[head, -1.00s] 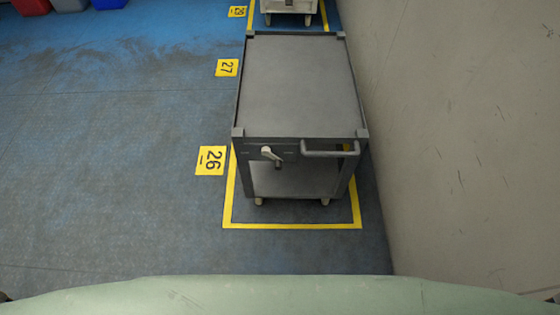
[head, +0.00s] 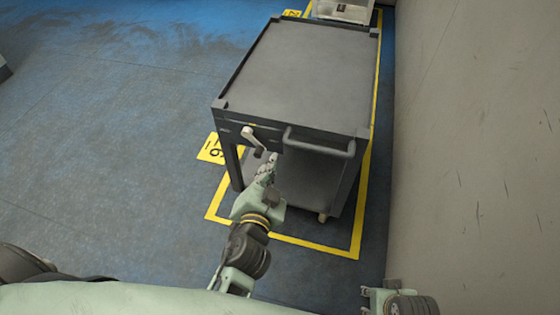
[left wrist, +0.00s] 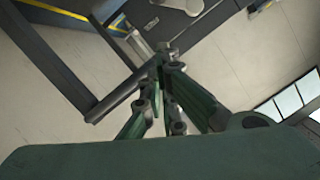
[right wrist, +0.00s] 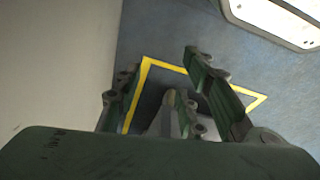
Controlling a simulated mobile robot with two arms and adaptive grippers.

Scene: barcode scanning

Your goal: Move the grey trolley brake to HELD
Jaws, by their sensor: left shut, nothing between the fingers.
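The grey trolley (head: 305,75) stands ahead with its front face toward me. The brake lever (head: 252,137), pale with a dark grip at its lower right end, is on the left part of that face. The lever slants down to the right; I cannot read any HELD marking. My left gripper (head: 269,166) is shut and empty, just below and right of the lever's grip; whether they touch I cannot tell. Its closed fingers (left wrist: 164,65) show in the left wrist view. My right gripper (right wrist: 160,75) is open and empty in the right wrist view, pointing at floor.
A push handle (head: 320,146) juts from the trolley front, right of the lever. A beige wall (head: 480,130) runs along the right. Yellow floor lines (head: 315,247) frame the trolley. Another pale trolley (head: 343,10) stands behind. Blue floor at left is open.

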